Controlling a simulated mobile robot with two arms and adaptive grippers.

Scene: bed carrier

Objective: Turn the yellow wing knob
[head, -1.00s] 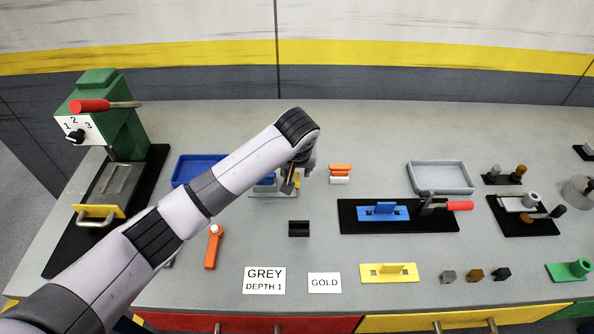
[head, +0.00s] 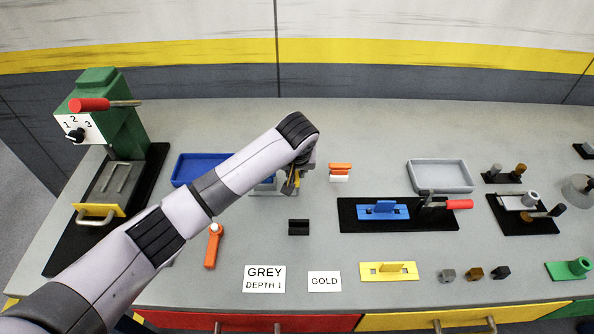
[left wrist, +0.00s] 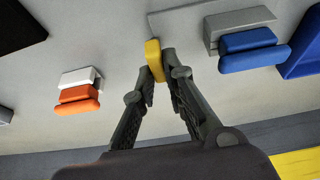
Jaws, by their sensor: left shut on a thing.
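The yellow wing knob (left wrist: 154,60) shows in the left wrist view as a small upright yellow piece between my fingertips. In the head view only a bit of yellow (head: 287,187) shows at my fingers, and the arm hides the rest. My left gripper (head: 291,186) is shut on the knob, low over the table. The gripper also shows in the left wrist view (left wrist: 163,62), with its two dark fingers converging on the knob. My right gripper is not in view.
An orange and white block pair (head: 340,172) lies just right of the gripper. A blue tray (head: 190,168) is to its left, partly behind my arm. A blue block on a grey base (left wrist: 250,45) is close to the knob. A black block (head: 299,228) lies in front.

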